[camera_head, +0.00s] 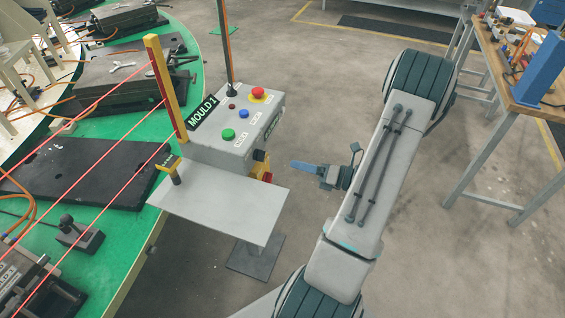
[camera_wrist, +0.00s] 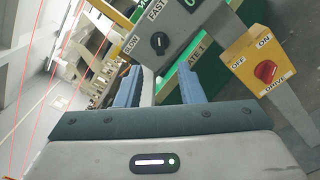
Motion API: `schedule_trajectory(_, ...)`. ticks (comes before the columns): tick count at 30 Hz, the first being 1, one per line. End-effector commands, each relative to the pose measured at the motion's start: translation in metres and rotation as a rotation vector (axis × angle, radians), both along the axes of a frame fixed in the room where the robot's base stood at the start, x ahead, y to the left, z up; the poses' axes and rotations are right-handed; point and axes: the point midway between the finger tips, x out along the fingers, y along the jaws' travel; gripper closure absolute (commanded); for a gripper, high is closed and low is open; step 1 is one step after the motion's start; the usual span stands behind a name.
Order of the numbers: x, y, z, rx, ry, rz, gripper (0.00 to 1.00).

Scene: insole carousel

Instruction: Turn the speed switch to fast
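The speed switch (camera_wrist: 158,43) is a small black round knob on a grey panel, below the FAST label and right of the SLOW label in the wrist view. Which label it points to is too small to tell. The panel belongs to the grey control box (camera_head: 207,153) marked MOULD 1. My gripper (camera_wrist: 160,72) is open and empty, with its blue fingers apart and the switch showing beyond the gap. In the head view my gripper (camera_head: 294,164) is right of the box, apart from it.
A yellow OFF/ON box with a red knob (camera_wrist: 265,72) is right of the switch panel. A grey shelf (camera_head: 222,205) juts out below the control box. The green carousel (camera_head: 120,228) is on the left. A wooden workbench (camera_head: 510,75) stands at right, with open floor between.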

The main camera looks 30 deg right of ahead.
Motion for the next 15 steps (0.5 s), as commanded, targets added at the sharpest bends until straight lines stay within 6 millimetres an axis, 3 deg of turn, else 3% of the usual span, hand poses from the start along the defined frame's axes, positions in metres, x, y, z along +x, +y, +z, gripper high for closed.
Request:
schedule_trajectory(6, -0.025, -0.021, -0.001, -0.001, -0.001, -0.001, 0.65)
schedule_trajectory(15, -0.032, -0.025, 0.000, 0.000, 0.000, 0.000, 0.65)
